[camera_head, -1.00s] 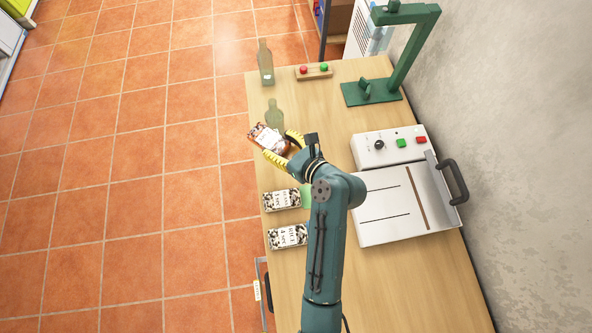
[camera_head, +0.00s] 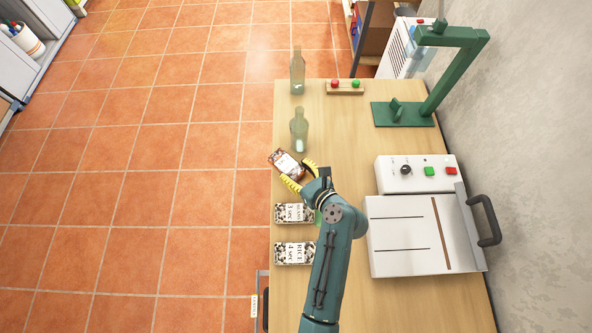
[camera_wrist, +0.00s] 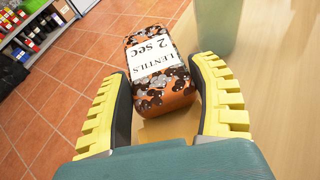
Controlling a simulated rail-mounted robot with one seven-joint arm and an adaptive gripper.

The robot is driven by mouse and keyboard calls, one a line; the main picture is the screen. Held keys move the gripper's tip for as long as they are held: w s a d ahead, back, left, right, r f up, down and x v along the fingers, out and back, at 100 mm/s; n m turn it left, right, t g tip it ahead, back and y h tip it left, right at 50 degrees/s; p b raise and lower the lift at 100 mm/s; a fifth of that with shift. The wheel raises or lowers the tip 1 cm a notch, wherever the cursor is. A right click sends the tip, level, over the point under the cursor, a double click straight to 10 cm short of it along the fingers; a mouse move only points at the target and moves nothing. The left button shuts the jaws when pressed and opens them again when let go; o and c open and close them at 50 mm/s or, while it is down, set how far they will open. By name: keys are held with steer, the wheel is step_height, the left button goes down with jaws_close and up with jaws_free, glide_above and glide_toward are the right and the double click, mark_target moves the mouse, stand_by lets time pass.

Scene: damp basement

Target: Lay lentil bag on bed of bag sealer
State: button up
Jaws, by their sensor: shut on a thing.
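The lentil bag (camera_head: 285,164), orange-brown with a white label reading "LENTILS 2 sec", is at the left edge of the table. In the wrist view the lentil bag (camera_wrist: 156,70) lies between and just beyond the yellow finger pads. My gripper (camera_head: 301,176) is shut on its near end; it also shows in the wrist view (camera_wrist: 168,110). I cannot tell how far the bag is above the tabletop. The bag sealer (camera_head: 418,175) stands on the right of the table. Its white bed (camera_head: 400,236) is bare, with dark lines and a brown strip, and its handled lid (camera_head: 470,228) is raised.
Two similar bags (camera_head: 295,213) (camera_head: 295,253) lie near the left edge, one reading "RICE 4 sec". Two glass bottles (camera_head: 299,130) (camera_head: 297,75) stand beyond the lentil bag. A green stand (camera_head: 402,114) and a button block (camera_head: 345,88) are at the back. The table middle is clear.

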steer(key=shift+f, duration=0.55)
steer(key=o, duration=1.3)
steer(key=shift+c, duration=0.2)
